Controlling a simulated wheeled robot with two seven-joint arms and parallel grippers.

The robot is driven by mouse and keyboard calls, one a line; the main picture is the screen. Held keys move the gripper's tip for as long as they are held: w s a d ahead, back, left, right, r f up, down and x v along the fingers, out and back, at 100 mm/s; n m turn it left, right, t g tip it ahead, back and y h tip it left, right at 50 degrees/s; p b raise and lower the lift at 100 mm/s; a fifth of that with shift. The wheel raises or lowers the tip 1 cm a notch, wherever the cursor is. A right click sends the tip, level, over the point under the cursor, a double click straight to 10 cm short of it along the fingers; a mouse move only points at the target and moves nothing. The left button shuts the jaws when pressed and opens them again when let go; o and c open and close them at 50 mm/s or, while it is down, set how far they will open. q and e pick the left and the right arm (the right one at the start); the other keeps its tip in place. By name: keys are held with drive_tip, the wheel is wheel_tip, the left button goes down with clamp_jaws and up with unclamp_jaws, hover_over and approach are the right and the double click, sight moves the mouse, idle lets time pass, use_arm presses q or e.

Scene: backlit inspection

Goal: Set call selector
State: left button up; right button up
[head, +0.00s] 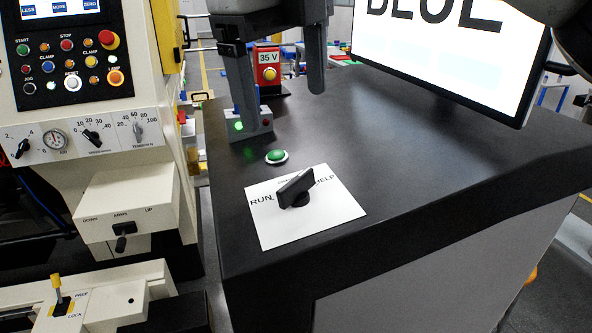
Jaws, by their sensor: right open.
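The call selector (295,188) is a black lever knob on a white plate (285,230) on the dark desk top. The plate reads RUN at left and HELP at right; a small label behind the knob is partly hidden. The knob's bar slants from lower left to upper right; I cannot tell which end is its pointer. My right gripper (280,92) hangs at the top middle, beyond and above the selector, fingers wide apart, touching neither knob nor plate. My left gripper is not in view.
A green button (276,156) sits just behind the plate. A monitor (452,50) with large, cropped letters stands at the back right. A red box marked 35 V (268,72) is behind the gripper. A cream machine panel (80,140) stands at left. The desk's right side is clear.

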sight(297, 180)
drive_tip(key=f, duration=0.3)
drive_tip(key=w+f, duration=0.1)
drive_tip(key=f, duration=0.3)
drive_tip(key=d+f, duration=0.1)
drive_tip(key=f, duration=0.3)
drive_tip(key=shift+w+f, duration=0.25)
drive_tip(key=c, duration=1)
